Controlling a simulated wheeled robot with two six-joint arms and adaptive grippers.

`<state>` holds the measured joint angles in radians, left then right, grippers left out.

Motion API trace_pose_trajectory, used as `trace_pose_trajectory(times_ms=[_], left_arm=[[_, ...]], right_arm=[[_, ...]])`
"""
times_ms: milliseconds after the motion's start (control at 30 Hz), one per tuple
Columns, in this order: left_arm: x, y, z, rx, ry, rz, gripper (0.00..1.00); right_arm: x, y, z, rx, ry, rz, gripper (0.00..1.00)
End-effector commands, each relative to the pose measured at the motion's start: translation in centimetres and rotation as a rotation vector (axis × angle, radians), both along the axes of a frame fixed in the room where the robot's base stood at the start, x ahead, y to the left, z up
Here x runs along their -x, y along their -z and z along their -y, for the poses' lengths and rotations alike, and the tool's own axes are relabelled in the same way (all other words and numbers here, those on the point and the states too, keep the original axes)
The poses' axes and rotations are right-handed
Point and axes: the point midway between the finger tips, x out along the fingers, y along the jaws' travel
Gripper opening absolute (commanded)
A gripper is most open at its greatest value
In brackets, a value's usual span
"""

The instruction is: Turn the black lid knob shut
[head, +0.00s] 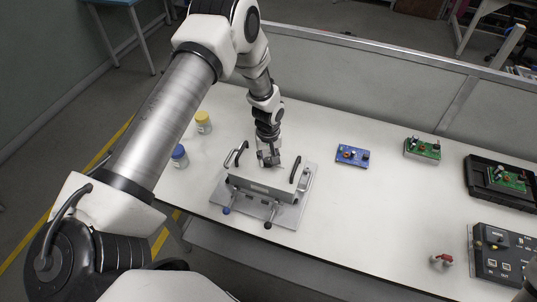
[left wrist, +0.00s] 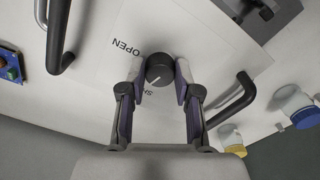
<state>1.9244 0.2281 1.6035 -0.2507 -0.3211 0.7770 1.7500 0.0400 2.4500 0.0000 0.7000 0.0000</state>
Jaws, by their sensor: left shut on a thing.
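The black lid knob (left wrist: 159,69) sits on the pale lid of a box (head: 262,188), which shows on the table in the head view. "OPEN" is printed at the knob's upper left in the left wrist view, and partly hidden letters starting "SH" lie below it. The knob's white mark is toward its lower side, near those letters. My left gripper (left wrist: 159,82) is shut on the knob, one finger on each side. In the head view the left gripper (head: 269,158) points down over the lid and hides the knob.
The lid has black handles (head: 296,170) at its sides, and lever knobs stand in front. A yellow-capped jar (head: 203,122) and a blue-capped jar (head: 179,156) stand left. A blue board (head: 353,155), green board (head: 422,150), black tray (head: 470,180) and control box (head: 500,255) lie right.

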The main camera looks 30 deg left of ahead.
Motion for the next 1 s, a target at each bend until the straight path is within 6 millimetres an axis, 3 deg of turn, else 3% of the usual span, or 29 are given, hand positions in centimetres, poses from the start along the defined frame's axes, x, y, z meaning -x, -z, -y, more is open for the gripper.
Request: trace_pose_trajectory(times_ms=[400, 967, 1000], left_arm=[[0.2, 0.2, 0.0, 0.001, -0.23, -0.004, 0.0], [0.2, 0.3, 0.0, 0.001, -0.268, -0.005, 0.0], [0.2, 0.3, 0.0, 0.001, -0.268, -0.005, 0.35]], right_arm=[[0.0, -1.4, 0.0, 0.0, 0.0, 0.0, 0.37], [0.0, -1.5, 0.0, 0.0, 0.0, 0.0, 0.37], [0.0, -1.5, 0.0, 0.0, 0.0, 0.0, 0.37]])
